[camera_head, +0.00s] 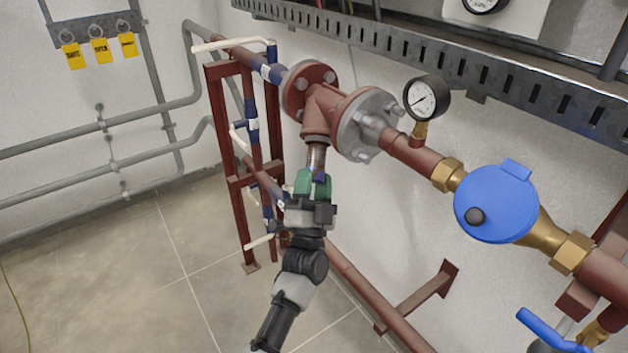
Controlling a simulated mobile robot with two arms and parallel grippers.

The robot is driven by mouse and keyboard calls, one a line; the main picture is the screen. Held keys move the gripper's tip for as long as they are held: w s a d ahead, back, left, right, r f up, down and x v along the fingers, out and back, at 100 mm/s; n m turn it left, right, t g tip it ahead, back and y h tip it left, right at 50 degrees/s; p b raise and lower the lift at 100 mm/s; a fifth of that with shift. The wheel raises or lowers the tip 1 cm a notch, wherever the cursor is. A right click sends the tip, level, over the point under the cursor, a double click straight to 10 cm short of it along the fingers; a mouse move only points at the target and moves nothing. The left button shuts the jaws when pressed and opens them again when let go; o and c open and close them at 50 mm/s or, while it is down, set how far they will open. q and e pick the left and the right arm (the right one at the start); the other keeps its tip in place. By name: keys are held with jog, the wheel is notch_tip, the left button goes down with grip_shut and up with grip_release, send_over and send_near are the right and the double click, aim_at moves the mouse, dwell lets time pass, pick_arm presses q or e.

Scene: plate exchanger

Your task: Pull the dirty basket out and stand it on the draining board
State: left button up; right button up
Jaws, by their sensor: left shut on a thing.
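The strainer body (323,108) is a red-brown casting between flanges on the pipe, with a branch pointing down. The dirty basket (316,158), a brownish grey cylinder, shows below the mouth of that branch. Its upper end is hidden in or behind the branch mouth; I cannot tell how much is inside. My left gripper (314,183), with green fingers, is shut on the lower end of the basket from below. The fingers hide that end. My right gripper is not in view. I see no draining board in this view.
A pressure gauge (422,98) and a blue round-capped meter (496,204) sit along the pipe to the right. A red-brown frame (222,150) with white-handled valves stands close on the left. A lower pipe (365,290) runs near the floor.

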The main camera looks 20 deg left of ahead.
pick_arm(q)
jog(key=shift+s+f, duration=0.1)
jog(key=shift+v, duration=1.2)
jog(key=shift+b+v, duration=0.35)
jog(key=shift+v, duration=2.15)
